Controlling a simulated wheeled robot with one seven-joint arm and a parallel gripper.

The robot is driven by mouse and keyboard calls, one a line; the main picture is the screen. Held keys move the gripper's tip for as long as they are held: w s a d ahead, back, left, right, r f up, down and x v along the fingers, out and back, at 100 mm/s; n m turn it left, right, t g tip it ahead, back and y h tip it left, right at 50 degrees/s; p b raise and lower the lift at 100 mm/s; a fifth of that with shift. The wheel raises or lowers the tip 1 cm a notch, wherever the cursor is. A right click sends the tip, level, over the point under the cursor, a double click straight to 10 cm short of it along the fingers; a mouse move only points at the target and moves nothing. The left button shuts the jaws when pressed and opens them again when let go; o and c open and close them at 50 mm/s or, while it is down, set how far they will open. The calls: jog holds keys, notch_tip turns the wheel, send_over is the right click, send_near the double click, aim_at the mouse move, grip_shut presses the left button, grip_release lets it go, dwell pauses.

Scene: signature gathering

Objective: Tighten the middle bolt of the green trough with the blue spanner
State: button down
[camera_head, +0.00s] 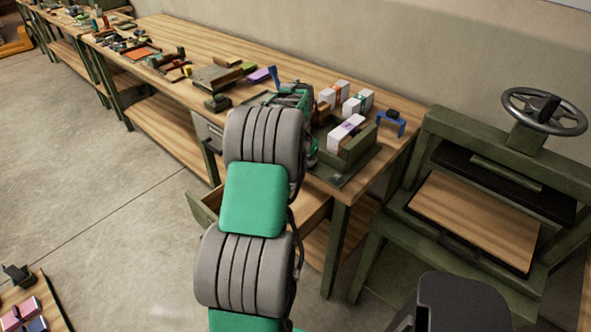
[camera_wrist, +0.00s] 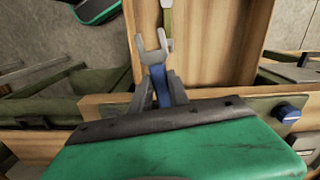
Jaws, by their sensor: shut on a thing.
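In the wrist view my gripper (camera_wrist: 160,88) is shut on the blue spanner (camera_wrist: 157,74). Its blue handle is between the grey fingers, and its grey open-ended head points up in the picture, over an open wooden drawer (camera_wrist: 212,50). In the head view my own arm hides the gripper and the spanner. I cannot pick out the green trough or its middle bolt with certainty in either view.
An olive-handled tool (camera_wrist: 167,18) lies in the drawer beyond the spanner head. The workbench (camera_head: 170,40) carries white cartons (camera_head: 346,133), an olive tray (camera_head: 361,146) and a blue item (camera_head: 391,123). A press with a handwheel (camera_head: 545,108) stands at right.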

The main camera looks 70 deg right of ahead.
jog(key=shift+d+r, duration=0.3)
jog(key=shift+r, duration=0.1)
jog(key=shift+s+r+p, duration=0.1)
jog(key=shift+r+p, duration=0.4)
jog(key=shift+a+r+p, duration=0.2)
jog(key=shift+r+p, duration=0.75)
jog(key=shift+r, duration=0.45)
